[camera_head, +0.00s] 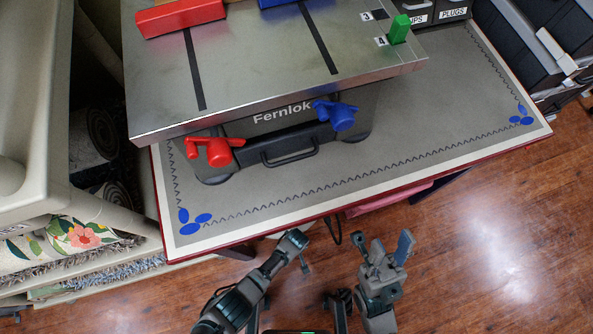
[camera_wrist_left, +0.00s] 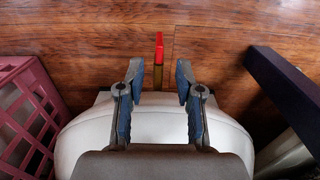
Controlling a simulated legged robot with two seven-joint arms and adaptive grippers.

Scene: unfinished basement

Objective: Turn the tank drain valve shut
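In the left wrist view a red lever (camera_wrist_left: 159,47) stands out from a white rounded tank (camera_wrist_left: 95,135), with a brass-coloured stub (camera_wrist_left: 158,77) between them. The lever appears in line with the stub. My left gripper (camera_wrist_left: 158,88) is open, its two fingers apart on either side of the stub, with nothing between them that I can see gripped. It also shows in the head view (camera_head: 301,253), below the table's front edge. My right gripper (camera_head: 388,255) is open and empty to its right. The tank's valve is not clearly visible in the head view.
A table (camera_head: 440,160) with a red rim carries a metal-topped Fernlok unit (camera_head: 270,85) with red (camera_head: 215,151) and blue (camera_head: 336,115) clamps. A pink crate (camera_wrist_left: 25,115) stands left of the tank; a dark beam (camera_wrist_left: 285,85) is at right. Wooden floor (camera_head: 500,250) is open at right.

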